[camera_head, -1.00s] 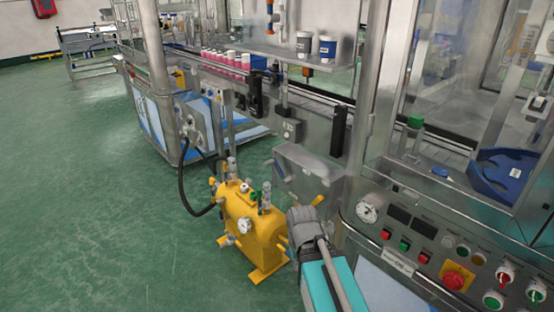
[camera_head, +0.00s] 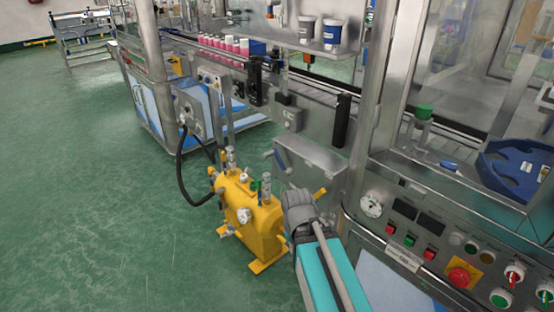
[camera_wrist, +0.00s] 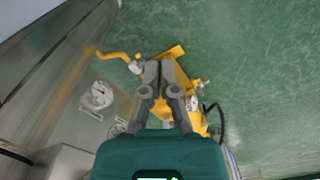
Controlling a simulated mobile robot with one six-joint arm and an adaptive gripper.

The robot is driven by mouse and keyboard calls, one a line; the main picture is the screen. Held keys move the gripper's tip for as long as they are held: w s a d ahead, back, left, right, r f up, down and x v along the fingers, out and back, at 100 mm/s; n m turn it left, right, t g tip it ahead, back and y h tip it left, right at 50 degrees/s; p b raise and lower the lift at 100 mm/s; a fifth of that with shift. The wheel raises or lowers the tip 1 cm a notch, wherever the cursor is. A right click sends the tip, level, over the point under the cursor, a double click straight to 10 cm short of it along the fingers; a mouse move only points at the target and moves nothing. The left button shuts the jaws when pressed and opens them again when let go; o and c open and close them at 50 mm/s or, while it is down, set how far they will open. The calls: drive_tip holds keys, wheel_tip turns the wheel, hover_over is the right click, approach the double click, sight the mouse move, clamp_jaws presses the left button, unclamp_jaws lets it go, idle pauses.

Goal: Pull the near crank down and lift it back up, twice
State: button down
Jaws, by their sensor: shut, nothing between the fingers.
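A yellow crank (camera_wrist: 116,56) shows in the wrist view, left of my fingertips, with its bent arm reaching toward a pale hub. In the head view a short yellow piece of it (camera_head: 320,193) sticks up just right of the grey end of my arm, and the rest is hidden. My gripper (camera_wrist: 161,68) is shut and empty, its fingertips together to the right of the crank hub. I see a gap between fingers and crank in the picture, but cannot tell the depth. My arm hides the fingertips in the head view.
A yellow tank unit (camera_head: 255,228) with valves and a black hose (camera_head: 181,175) stands on the floor left of my arm. The steel machine with a control panel (camera_head: 440,250) is close on the right. A second, grey lever (camera_head: 280,162) sits farther back. Green floor is clear at left.

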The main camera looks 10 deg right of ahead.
drive_tip(key=c, duration=1.4)
unclamp_jaws()
drive_tip(key=c, duration=0.9)
unclamp_jaws()
drive_tip(key=shift+w, duration=0.2)
drive_tip(key=shift+c, duration=0.2)
drive_tip(key=shift+o, duration=1.1)
drive_tip(key=shift+w, duration=0.2)
drive_tip(key=shift+o, duration=1.4)
drive_tip(key=w+r+m+t+h, duration=0.1)
drive_tip(key=w+m+h, duration=0.2)
drive_tip(key=w+h, duration=0.2)
drive_tip(key=shift+w+d+m+b, duration=0.3)
drive_tip(key=shift+w+d+b, duration=0.15)
drive_tip(key=shift+w, duration=0.1)
drive_tip(key=w+a+r+m+t+h+b, duration=0.1)
drive_tip(key=w+a+r+m+t+h, duration=0.7)
drive_tip(key=w+a+r, duration=0.5)
wheel_tip(320, 180, up, 2)
drive_tip(key=w+h, duration=0.1)
drive_tip(key=h, duration=0.1)
drive_tip(key=shift+w+r+h, duration=0.15)
drive_tip(key=shift+w+h, duration=0.1)
drive_tip(key=shift+h, duration=0.05)
